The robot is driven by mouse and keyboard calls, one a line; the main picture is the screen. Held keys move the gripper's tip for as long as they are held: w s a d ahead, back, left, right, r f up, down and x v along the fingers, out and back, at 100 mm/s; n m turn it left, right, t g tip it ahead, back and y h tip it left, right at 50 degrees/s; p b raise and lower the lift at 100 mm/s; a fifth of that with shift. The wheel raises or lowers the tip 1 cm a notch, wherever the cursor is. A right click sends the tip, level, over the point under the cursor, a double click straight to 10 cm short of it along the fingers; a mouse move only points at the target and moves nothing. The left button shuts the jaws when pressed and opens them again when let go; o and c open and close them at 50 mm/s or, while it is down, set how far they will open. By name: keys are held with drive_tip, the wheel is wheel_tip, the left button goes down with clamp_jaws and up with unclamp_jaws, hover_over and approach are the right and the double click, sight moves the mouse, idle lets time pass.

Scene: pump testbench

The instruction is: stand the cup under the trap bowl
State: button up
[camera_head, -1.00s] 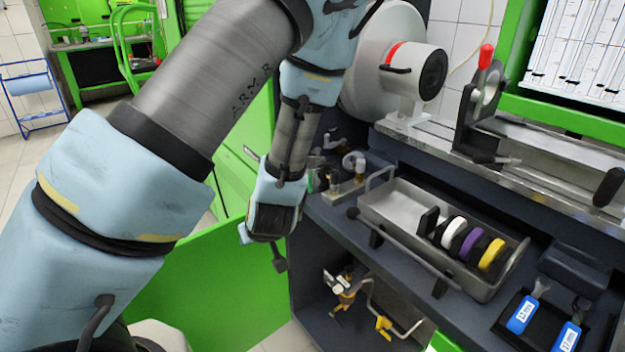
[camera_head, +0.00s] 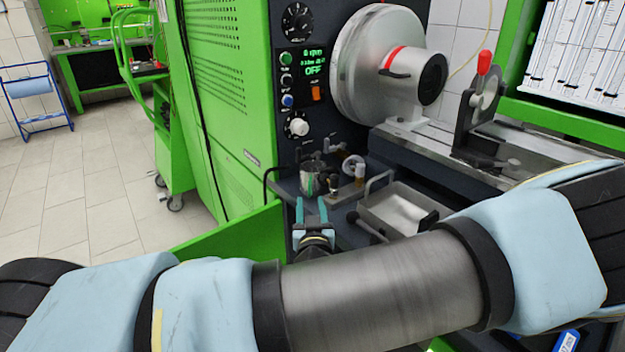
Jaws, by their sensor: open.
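A small metal cup (camera_head: 311,176) with a green mark stands on the left end of the dark bench, below the control panel. My gripper (camera_head: 311,205) has its two teal fingers apart, pointing away toward the cup. The fingertips are just in front of the cup in the picture; I cannot tell whether they touch it. No object shows between the fingers.
Small fittings (camera_head: 354,168) stand close to the right of the cup. A metal tray (camera_head: 398,208) lies further right, partly hidden by my arm. The control panel (camera_head: 300,75) and chuck (camera_head: 375,70) rise behind. Open floor (camera_head: 80,190) lies at left.

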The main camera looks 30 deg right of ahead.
sight(309, 192)
drive_tip(key=shift+f+p+x, duration=0.15)
drive_tip(key=shift+p+x, duration=0.6)
drive_tip(key=shift+x, duration=1)
drive_tip(key=shift+f+p+x, duration=0.15)
drive_tip(key=shift+p+x, duration=0.55)
drive_tip(key=shift+x, duration=1.05)
clamp_jaws()
